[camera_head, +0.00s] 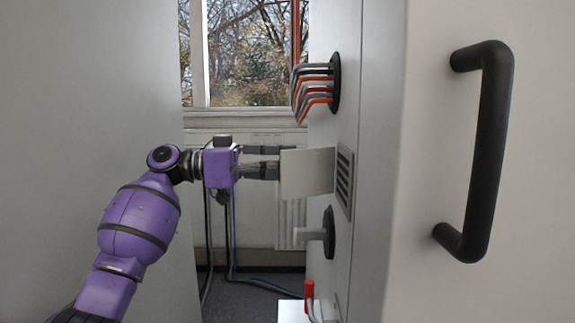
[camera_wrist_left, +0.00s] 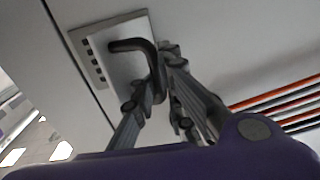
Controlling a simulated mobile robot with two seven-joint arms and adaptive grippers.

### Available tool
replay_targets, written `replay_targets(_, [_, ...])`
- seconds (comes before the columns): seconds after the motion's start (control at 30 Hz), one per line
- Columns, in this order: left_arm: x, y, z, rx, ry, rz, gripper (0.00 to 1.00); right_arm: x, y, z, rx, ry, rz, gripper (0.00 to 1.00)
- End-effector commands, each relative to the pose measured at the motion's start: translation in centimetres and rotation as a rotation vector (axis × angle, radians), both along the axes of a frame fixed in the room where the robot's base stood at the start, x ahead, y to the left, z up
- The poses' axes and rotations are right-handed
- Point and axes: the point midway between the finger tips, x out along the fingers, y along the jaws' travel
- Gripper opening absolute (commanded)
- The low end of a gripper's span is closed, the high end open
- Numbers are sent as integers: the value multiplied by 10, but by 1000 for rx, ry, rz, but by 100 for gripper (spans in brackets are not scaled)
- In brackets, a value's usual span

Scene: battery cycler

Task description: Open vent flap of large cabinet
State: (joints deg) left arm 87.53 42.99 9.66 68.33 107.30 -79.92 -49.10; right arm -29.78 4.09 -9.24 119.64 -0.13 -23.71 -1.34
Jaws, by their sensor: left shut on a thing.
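The vent flap (camera_head: 308,174) is a light grey plate standing out from the side of the large cabinet (camera_head: 375,120), so it is open. Beside it the slotted vent (camera_head: 345,181) is uncovered. My left gripper (camera_head: 272,163) is at the flap's outer side, reaching in from the left. In the left wrist view the flap (camera_wrist_left: 118,72) carries a black bent handle (camera_wrist_left: 128,45), and my left gripper (camera_wrist_left: 155,88) is shut on that handle. The fingers hide part of the handle. My right gripper is in neither view.
Red and grey cables (camera_head: 313,88) leave the cabinet above the flap, and a round black fitting with a grey stub (camera_head: 318,234) sits below it. A large black door handle (camera_head: 490,150) stands close on the right. A pale wall (camera_head: 90,80) closes the left side.

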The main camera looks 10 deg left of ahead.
Motion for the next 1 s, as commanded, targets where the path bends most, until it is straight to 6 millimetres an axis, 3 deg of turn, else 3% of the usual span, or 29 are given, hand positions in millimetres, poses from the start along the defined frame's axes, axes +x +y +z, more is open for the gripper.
replay_targets(0.43, [1,4,-1,2,1,8,0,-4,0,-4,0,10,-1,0])
replay_targets(0.47, [1,4,-1,2,1,8,9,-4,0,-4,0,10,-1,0])
replay_targets(0.53, [1,4,-1,2,1,8,17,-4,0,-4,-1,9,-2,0])
replay_targets(0.83, [0,3,-1,1,1,4,17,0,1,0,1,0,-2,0])
replay_targets(1.0, [-4,19,0,1,1,6,17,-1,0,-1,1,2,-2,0])
